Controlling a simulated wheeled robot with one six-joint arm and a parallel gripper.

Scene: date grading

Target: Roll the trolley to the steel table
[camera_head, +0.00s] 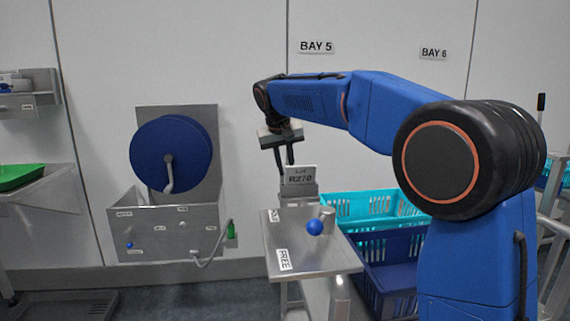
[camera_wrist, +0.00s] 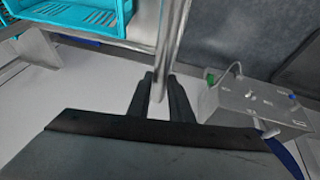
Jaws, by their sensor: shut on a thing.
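My gripper (camera_head: 283,155) points down beside the small sign reading R270 (camera_head: 299,175). In the wrist view my gripper (camera_wrist: 162,92) is shut on a pale metal bar (camera_wrist: 174,42), which seems to belong to the trolley. A teal crate (camera_head: 350,207) and a dark blue crate (camera_head: 405,247) sit behind a steel-topped stand (camera_head: 303,250); the teal crate also shows in the wrist view (camera_wrist: 75,12). The stand carries a blue knob (camera_head: 315,227) and a FREE label. The trolley's frame is mostly hidden. I cannot tell which steel surface is the named table.
A steel wall unit (camera_head: 165,240) with a big blue disc (camera_head: 171,153) stands to the left. A green tray (camera_head: 20,176) rests on a steel surface (camera_head: 45,186) at far left. BAY 5 (camera_head: 316,47) and BAY 6 signs mark the wall. Grey floor shows below the wall unit.

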